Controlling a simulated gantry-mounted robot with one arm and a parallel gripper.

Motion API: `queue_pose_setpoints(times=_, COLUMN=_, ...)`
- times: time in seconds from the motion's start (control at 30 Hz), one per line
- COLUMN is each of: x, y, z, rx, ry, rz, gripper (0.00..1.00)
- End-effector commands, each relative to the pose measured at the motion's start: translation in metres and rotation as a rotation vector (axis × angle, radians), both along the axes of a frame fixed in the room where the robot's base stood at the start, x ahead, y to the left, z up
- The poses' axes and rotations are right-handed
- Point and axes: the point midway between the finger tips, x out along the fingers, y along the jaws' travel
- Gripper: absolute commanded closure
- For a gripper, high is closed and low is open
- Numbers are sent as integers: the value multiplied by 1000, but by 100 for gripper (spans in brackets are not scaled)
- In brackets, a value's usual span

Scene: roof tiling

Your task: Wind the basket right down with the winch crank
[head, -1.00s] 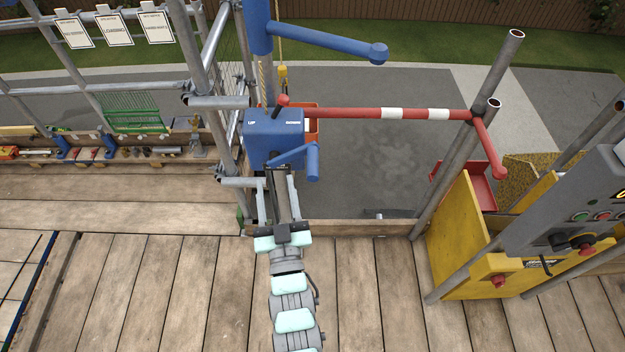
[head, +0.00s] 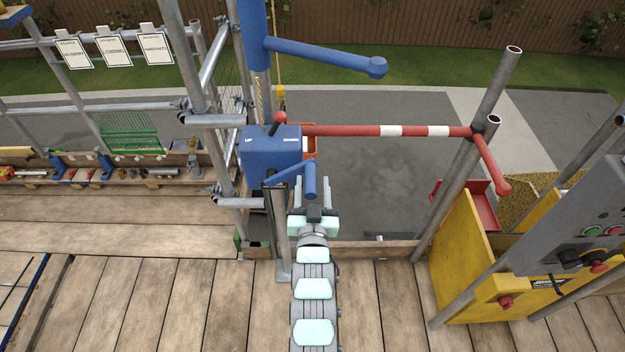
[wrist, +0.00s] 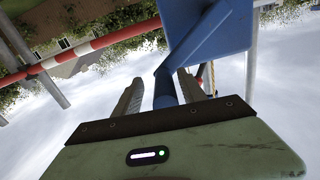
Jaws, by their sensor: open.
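The blue winch box (head: 272,150) is on a post at the platform edge, with a small red-knobbed lever (head: 279,119) on top. Its blue crank (head: 290,174) comes off the front and ends in an upright handle (head: 310,180). My gripper (head: 313,183) is open, with its fingers pointing at the crank handle. In the wrist view the blue crank (wrist: 165,90) runs between the two grey fingers, and the winch box (wrist: 212,35) is beyond. I cannot tell whether the fingers touch the handle. An orange-red basket (head: 310,142) is partly hidden behind the winch box.
A red and white bar (head: 390,131) crosses the opening right of the winch. A blue hoist arm (head: 325,55) is above. Scaffold poles stand left and right. A yellow panel with a grey control box (head: 575,225) is at right.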

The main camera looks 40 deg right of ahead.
Motion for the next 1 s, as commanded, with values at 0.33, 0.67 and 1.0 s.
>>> queue_pose_setpoints(times=0.33, x=12, y=-12, z=0, rx=0, ry=0, rz=0, gripper=51)
queue_pose_setpoints(times=0.67, x=12, y=-12, z=0, rx=1, ry=1, rz=0, gripper=65)
queue_pose_setpoints(times=1.0, x=11, y=-12, z=0, rx=-1, ry=1, rz=-2, gripper=92)
